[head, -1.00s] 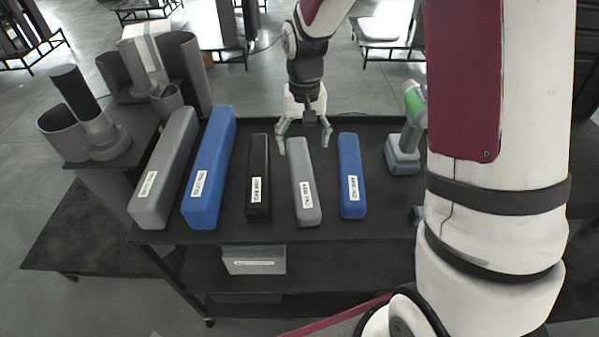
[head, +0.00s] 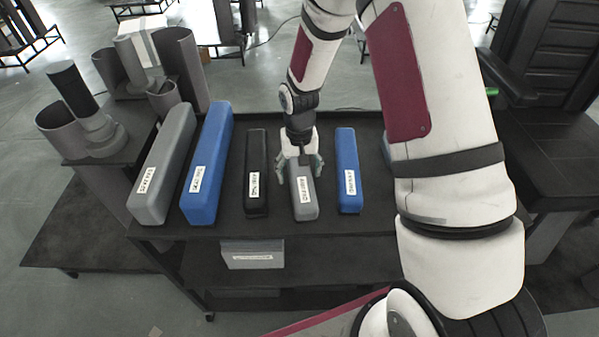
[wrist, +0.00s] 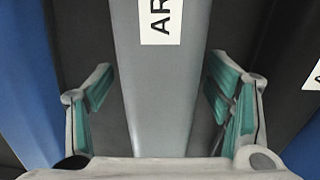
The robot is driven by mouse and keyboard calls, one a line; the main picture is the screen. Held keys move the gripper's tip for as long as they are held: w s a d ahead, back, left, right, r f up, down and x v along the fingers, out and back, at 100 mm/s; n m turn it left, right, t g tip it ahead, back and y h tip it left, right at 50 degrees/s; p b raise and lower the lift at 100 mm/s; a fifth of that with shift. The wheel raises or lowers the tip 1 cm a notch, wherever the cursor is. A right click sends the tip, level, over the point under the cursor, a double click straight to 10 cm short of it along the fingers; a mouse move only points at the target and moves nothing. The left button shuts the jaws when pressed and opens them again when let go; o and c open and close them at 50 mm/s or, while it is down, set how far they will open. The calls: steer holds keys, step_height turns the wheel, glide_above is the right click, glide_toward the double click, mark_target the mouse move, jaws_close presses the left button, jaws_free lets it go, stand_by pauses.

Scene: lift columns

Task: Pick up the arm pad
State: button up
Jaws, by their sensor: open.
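A grey pad (head: 304,203) with a white label lies lengthwise on the dark cart top, between a black pad (head: 257,170) and a short blue pad (head: 348,165). The label's small print is hard to read in the head view; in the wrist view the grey pad (wrist: 160,90) shows the letters "AR". My gripper (head: 299,175) is over the grey pad and hides its far part. In the wrist view my gripper (wrist: 165,100) is open, with one green-lined finger on each side of the grey pad and gaps between. Whether the fingers reach down beside it, I cannot tell.
A longer blue pad (head: 207,165) and a long grey pad (head: 162,165) lie farther left on the cart. A labelled box (head: 252,254) sits on the shelf below. Grey cylinders (head: 100,130) stand on a side table at left. Neighbouring pads lie close on both sides.

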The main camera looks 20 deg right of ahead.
steer(key=shift+f, duration=0.1)
steer(key=shift+c, duration=0.3)
steer(key=c, duration=1.6)
